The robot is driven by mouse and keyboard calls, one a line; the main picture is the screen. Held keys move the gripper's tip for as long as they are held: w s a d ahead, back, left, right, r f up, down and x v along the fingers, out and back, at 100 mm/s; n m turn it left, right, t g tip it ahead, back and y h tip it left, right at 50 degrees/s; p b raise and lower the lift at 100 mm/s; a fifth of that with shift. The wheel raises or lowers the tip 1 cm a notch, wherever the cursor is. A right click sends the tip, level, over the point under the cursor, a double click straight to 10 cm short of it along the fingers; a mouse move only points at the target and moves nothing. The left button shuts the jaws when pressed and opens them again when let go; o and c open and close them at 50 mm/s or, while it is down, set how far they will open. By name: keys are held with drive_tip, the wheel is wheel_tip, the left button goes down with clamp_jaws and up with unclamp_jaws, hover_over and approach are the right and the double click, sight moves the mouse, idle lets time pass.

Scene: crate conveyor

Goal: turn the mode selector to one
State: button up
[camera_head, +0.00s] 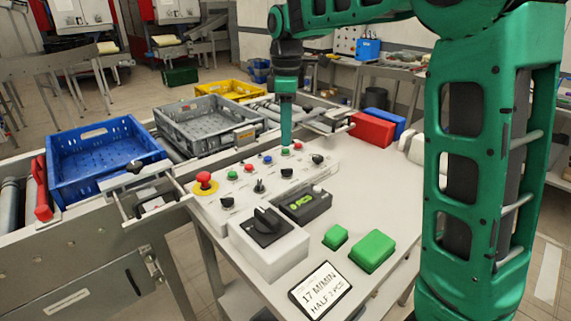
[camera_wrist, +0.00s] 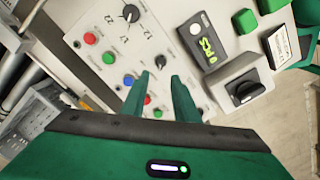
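A grey control panel (camera_head: 222,211) carries coloured buttons and several black rotary knobs. One small knob (camera_head: 286,172) sits near the panel's middle. In the wrist view a small black knob (camera_wrist: 158,58) lies just beyond my fingertips, and another knob (camera_wrist: 131,13) has printed numbers around it. A larger black rotary knob (camera_head: 265,222) is on a separate white box, also in the wrist view (camera_wrist: 247,92). I cannot tell which knob is the mode selector. My gripper (camera_head: 286,142) points down over the panel's back row. In the wrist view its fingers (camera_wrist: 160,76) are apart, with nothing between them.
A red emergency button (camera_head: 205,180) stands at the panel's left end. A black display box (camera_head: 304,204), green blocks (camera_head: 372,250) and a sign (camera_head: 320,289) occupy the table. Blue (camera_head: 100,160), grey (camera_head: 207,123) and yellow crates (camera_head: 230,90) are on the conveyor behind.

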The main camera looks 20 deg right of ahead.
sight(287, 172)
wheel_tip(287, 172, down, 10)
drive_tip(key=shift+r, duration=0.1)
idle(0.4)
clamp_jaws()
